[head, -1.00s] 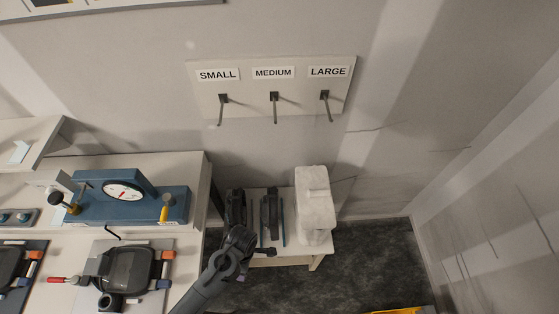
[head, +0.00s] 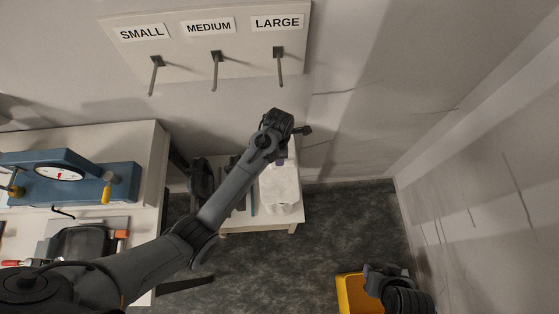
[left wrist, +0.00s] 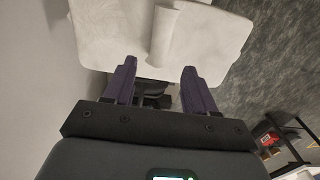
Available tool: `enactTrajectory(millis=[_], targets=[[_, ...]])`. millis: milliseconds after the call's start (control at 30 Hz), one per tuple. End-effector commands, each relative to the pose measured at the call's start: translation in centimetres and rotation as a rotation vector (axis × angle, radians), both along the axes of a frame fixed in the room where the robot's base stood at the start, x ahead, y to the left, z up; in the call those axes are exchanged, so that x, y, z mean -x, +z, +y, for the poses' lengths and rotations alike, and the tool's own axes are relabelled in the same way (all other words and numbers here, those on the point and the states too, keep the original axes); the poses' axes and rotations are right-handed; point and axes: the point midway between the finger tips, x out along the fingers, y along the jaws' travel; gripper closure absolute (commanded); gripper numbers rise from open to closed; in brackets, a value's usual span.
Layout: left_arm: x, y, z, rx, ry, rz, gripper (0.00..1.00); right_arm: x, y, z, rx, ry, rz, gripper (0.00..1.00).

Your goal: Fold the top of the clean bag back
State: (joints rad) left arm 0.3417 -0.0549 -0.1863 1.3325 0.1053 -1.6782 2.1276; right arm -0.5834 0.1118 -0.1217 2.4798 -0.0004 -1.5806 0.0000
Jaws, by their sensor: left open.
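The white bag (head: 280,188) stands on a small white table beside the wall, and my left arm partly covers it in the head view. In the left wrist view the bag (left wrist: 110,35) fills the top, with a pale raised strip (left wrist: 165,35) across its middle. My left gripper (left wrist: 158,75) is open, its two purple fingers pointing at the bag with the strip lying between their lines. Nothing shows held between them; whether the fingertips touch the bag is unclear. My right gripper (head: 385,275) is at the lower right, its jaws too small to read.
Dark tools (head: 202,180) stand on the small table (head: 255,225) left of the bag. A wall board (head: 195,72) with hooks is behind. A blue gauge device (head: 70,180) sits on the left bench. A yellow container (head: 355,292) is near my right gripper.

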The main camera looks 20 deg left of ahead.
Motion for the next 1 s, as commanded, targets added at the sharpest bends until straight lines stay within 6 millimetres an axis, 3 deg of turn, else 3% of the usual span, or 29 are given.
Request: enactTrajectory(millis=[200,500,933,1000], targets=[[0.1,-3.7,0.0,-0.001,-0.001,0.004,0.44,-0.1,0.2,-0.1,0.004,0.001,-0.003,0.57],[0.0,-7.2,0.0,-0.001,0.0,0.002,0.44,-0.1,0.1,-0.4,0.015,0.008,-0.004,0.57],[0.1,-7.9,0.0,0.0,0.0,0.0,0.44,-0.2,0.1,-0.3,0.01,0.003,-0.005,0.57],[0.1,-7.9,0.0,0.0,0.0,0.0,0.53,-0.2,0.1,-0.2,0.007,0.002,-0.005,0.57]])
